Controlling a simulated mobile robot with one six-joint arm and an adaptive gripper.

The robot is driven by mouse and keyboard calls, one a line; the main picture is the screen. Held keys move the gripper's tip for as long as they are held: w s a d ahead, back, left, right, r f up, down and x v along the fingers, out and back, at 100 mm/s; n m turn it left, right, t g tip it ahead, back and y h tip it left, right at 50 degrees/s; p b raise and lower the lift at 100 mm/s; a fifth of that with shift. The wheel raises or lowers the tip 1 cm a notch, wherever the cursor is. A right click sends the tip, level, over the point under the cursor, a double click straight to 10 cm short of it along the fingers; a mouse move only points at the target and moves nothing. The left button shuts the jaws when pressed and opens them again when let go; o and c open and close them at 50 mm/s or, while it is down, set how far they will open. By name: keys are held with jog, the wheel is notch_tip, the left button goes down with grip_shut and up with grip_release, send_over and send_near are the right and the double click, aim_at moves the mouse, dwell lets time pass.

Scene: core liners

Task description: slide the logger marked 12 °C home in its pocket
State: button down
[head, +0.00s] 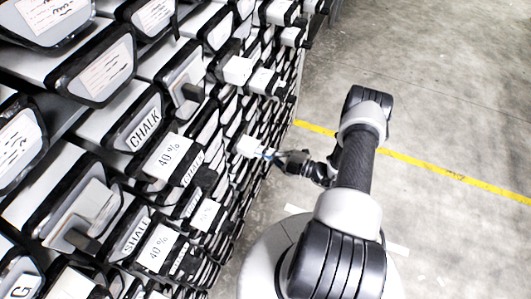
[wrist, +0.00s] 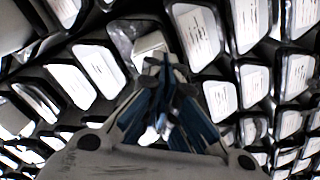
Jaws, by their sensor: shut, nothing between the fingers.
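My gripper (head: 273,155) is shut and empty, its tips at the face of the rack. In the wrist view its blue-lined fingers (wrist: 166,62) meet at a point. Just beyond the tips is a pale block-shaped logger (wrist: 150,43); in the head view a white logger (head: 250,146) juts from the rack beside the tips. Whether the tips touch it I cannot tell. No 12 °C marking can be read in either view, so I cannot confirm which logger this is.
The rack fills the left, with dark-framed labelled liner ends, one reading CHALK (head: 146,130). Other loggers jut out, including an upper one marked 40 % (head: 170,157) and a white one (head: 237,71). Concrete floor (head: 430,110) with a yellow line lies open at right.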

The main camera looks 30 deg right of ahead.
jog(key=shift+w+a, duration=0.4)
jog(key=shift+w, duration=0.1)
jog(key=v, duration=1.4)
jog(key=shift+s+d+b, duration=0.25)
jog(key=shift+s+b, duration=0.05)
jog(key=shift+b, duration=0.1)
